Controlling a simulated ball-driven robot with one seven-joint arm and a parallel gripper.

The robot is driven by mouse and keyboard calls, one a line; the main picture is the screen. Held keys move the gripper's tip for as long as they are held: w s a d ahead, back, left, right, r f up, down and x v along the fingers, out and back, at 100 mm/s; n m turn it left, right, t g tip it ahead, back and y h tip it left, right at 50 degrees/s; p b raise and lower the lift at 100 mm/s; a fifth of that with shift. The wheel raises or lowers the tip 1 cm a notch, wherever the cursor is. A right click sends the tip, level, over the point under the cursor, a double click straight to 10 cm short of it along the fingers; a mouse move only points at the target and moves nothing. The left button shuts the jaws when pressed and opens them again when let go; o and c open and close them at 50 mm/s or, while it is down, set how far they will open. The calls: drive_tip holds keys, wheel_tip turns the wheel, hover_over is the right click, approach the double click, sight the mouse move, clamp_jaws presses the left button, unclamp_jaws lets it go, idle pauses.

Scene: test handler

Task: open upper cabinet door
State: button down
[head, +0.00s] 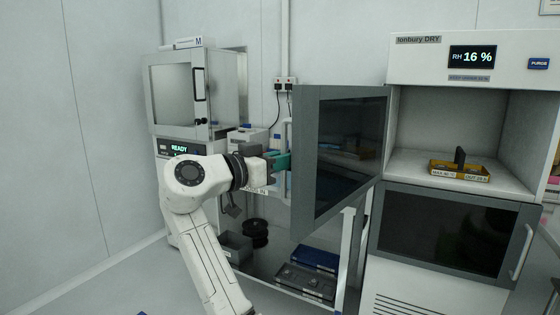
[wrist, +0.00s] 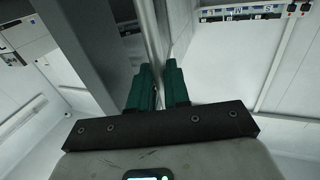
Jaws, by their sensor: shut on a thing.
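The upper cabinet door (head: 340,150), grey-framed with dark glass, stands swung wide open to the left of its white dry cabinet (head: 470,62). The upper compartment behind it is exposed. My gripper (head: 280,161) is at the door's free left edge, on the upright handle (head: 288,135). In the wrist view the teal fingers (wrist: 158,85) are closed around the pale handle bar (wrist: 154,40), with the door beside it on the left. The fingertips' exact contact is partly hidden in the head view.
A yellow tray (head: 459,172) with a dark part sits inside the upper compartment. The lower door (head: 450,232) is shut. At the left stands another machine (head: 192,90) with a door. Under the bench are a blue box (head: 315,259), black spools (head: 256,232) and a grey bin (head: 234,246).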

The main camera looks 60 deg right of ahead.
drive_tip(key=shift+s+d, duration=0.25)
drive_tip(key=shift+d, duration=0.15)
drive_tip(key=c, duration=1.5)
unclamp_jaws()
drive_tip(key=shift+o, duration=0.8)
drive_tip(key=shift+s+d, duration=0.15)
drive_tip(key=shift+d, duration=0.2)
drive_tip(key=shift+o, duration=0.5)
drive_tip(key=v, duration=1.1)
drive_tip(key=shift+a, duration=0.1)
